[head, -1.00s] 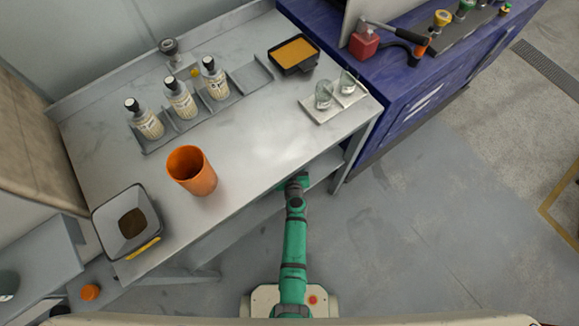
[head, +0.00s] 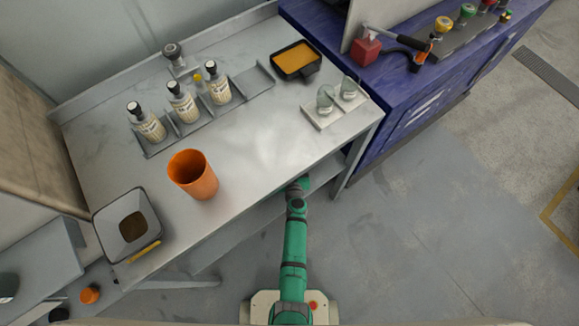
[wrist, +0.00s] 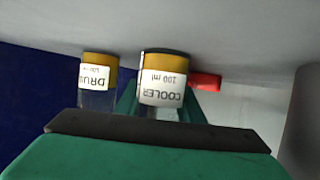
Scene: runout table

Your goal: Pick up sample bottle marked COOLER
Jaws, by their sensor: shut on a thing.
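The sample bottle marked COOLER (wrist: 162,92) shows in the wrist view with a yellow cap and a white label, its text upside down in the picture. My gripper (wrist: 160,108) is shut on it, a green finger on each side. A similar yellow-capped bottle, its label starting DRU (wrist: 97,75), stands to the left, apart from it. In the head view the gripper and these bottles are hidden under the table top; only my green arm shows, reaching below the table's front edge.
A red object (wrist: 206,82) lies just right of the held bottle, partly hidden. On the table (head: 270,150) above are an orange cup (head: 193,175), several black-capped bottles (head: 183,104) in a rack and a glassware tray (head: 322,117). The floor right of my arm is clear.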

